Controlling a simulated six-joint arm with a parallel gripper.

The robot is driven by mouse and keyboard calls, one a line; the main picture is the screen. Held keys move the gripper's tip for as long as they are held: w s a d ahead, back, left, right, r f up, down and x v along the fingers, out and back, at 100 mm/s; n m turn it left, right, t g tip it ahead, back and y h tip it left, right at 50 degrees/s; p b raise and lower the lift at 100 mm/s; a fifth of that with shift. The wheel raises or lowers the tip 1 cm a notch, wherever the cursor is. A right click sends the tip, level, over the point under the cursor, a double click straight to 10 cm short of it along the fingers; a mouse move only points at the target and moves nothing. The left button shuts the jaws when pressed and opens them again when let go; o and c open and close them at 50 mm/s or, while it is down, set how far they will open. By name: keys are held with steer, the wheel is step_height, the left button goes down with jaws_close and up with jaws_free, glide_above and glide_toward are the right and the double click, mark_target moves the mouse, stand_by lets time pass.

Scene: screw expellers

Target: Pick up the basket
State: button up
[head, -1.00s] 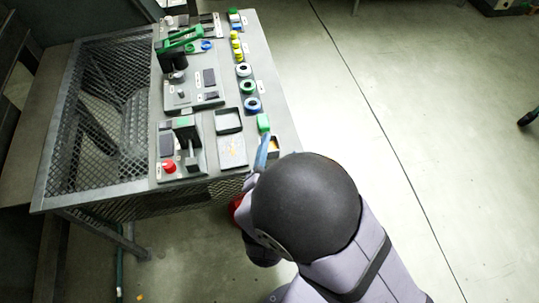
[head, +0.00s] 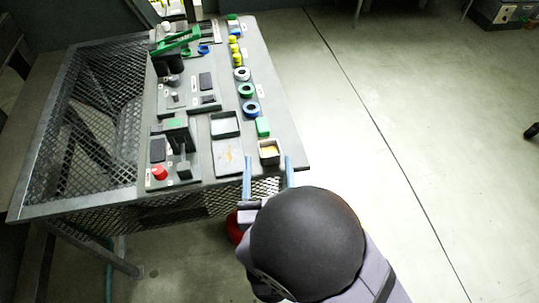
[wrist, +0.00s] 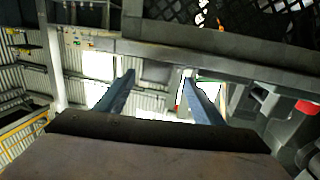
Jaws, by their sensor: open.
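No thing is plainly a woven basket. The nearest match is a small square open box (head: 269,150) with a pale rim and yellowish inside, at the near right corner of the table in the head view. My gripper (head: 268,161) is open, its two blue fingers apart just in front of the table's near edge. The fingertips show either side of the box's near end; I cannot tell their height relative to it. The wrist view shows both fingers (wrist: 158,75) with nothing between them. I cannot make out the box there.
The grey table (head: 295,145) has a mesh section (head: 80,130) at left. The button also shows in the wrist view (wrist: 307,107). Open floor lies right.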

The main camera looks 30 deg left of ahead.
mark_target(270, 158)
steer(key=shift+d+p+x, duration=0.25)
steer(key=shift+p+x, duration=0.1)
steer(key=shift+x, duration=2.25)
steer(key=shift+w, duration=0.15)
steer(key=shift+c, duration=0.6)
steer(key=c, duration=1.1)
steer(key=shift+r, duration=0.15)
